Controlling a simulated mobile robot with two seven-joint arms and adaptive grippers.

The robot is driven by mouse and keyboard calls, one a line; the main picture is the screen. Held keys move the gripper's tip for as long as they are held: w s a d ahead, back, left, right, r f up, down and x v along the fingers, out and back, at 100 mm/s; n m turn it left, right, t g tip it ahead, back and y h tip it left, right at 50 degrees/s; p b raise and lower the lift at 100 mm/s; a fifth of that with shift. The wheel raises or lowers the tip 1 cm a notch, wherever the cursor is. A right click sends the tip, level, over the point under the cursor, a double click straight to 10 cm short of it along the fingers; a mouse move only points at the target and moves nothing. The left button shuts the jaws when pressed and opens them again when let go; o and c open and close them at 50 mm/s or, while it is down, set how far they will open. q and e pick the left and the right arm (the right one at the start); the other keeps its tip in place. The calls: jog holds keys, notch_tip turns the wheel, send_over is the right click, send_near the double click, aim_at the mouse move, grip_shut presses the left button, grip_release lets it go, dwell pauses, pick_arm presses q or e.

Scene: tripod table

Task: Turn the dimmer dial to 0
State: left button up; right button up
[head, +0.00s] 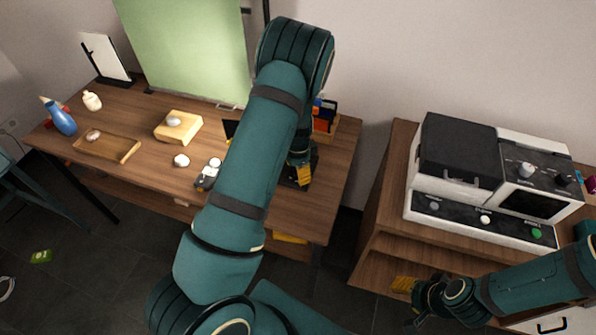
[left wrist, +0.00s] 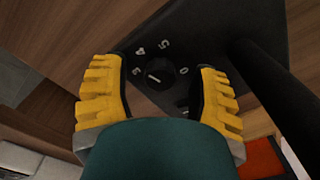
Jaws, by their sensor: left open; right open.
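The dimmer dial (left wrist: 158,75) is a round black knob with a white mark, on a dark panel (left wrist: 185,32) in the left wrist view. The digits 3, 4, 5 and 0 show around it; others are hidden. I cannot tell exactly which digit the mark points to. My left gripper (left wrist: 160,68) is open, its yellow fingers on either side of the dial with gaps, not touching it as far as I see. In the head view the left gripper (head: 302,174) is partly hidden by my arm above the desk's right end. My right gripper (head: 412,302) is open and empty, low at the right.
The wooden desk (head: 140,110) holds a blue bottle (head: 61,118), a wooden tray (head: 107,147), a wooden block (head: 178,127) and an organizer (head: 326,117) near my left gripper. A white-and-black machine (head: 460,155) stands on a wooden cabinet at the right.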

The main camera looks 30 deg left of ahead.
pick_arm(q)
jog(key=shift+f, duration=0.1)
grip_shut()
